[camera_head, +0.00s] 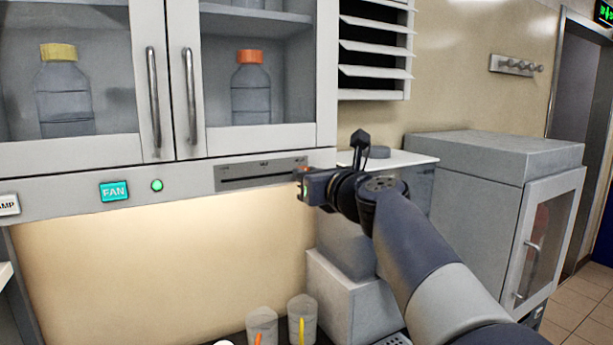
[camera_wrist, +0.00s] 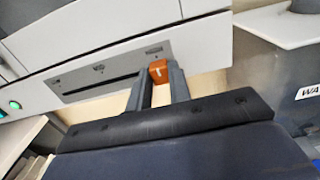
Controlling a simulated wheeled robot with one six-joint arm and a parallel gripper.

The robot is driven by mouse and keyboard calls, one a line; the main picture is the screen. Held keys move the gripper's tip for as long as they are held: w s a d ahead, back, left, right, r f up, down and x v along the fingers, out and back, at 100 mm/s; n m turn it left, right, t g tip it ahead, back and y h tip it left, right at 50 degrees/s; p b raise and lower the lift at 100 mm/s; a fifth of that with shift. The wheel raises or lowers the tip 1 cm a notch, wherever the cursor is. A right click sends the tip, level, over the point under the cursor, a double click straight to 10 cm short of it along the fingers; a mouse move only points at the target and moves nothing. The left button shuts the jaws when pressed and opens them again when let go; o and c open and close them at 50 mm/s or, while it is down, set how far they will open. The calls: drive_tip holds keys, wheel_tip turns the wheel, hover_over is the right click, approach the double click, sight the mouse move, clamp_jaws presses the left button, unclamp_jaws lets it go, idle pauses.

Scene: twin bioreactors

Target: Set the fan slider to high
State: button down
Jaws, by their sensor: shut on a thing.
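The fan slider is a dark slot in a grey plate (camera_head: 245,176) on the front panel below the cabinet doors. The plate also shows in the wrist view (camera_wrist: 110,68), with small marks above the slot. An orange slider knob (camera_wrist: 158,70) with a white mark sits at the right end of the slot. My gripper (camera_wrist: 157,82) is shut on this knob, one finger on each side. In the head view my gripper (camera_head: 302,184) meets the right end of the plate and hides most of the knob.
A teal FAN label (camera_head: 115,191) and a lit green button (camera_head: 157,185) are left of the plate. Cabinet handles (camera_head: 190,102) hang above. Beakers (camera_head: 302,318) stand below. A grey cabinet (camera_head: 470,200) is at the right.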

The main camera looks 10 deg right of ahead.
drive_tip(key=c, duration=1.3)
unclamp_jaws()
drive_tip(key=shift+d, duration=0.2)
drive_tip(key=b+v, duration=0.1)
drive_tip(key=v, duration=0.9)
drive_tip(key=shift+s, duration=0.35)
drive_tip(key=x, duration=0.5)
drive_tip(key=p+x, duration=0.1)
drive_tip(key=x, duration=0.4)
drive_tip(key=shift+w+a, duration=0.3)
drive_tip(key=shift+a, duration=0.05)
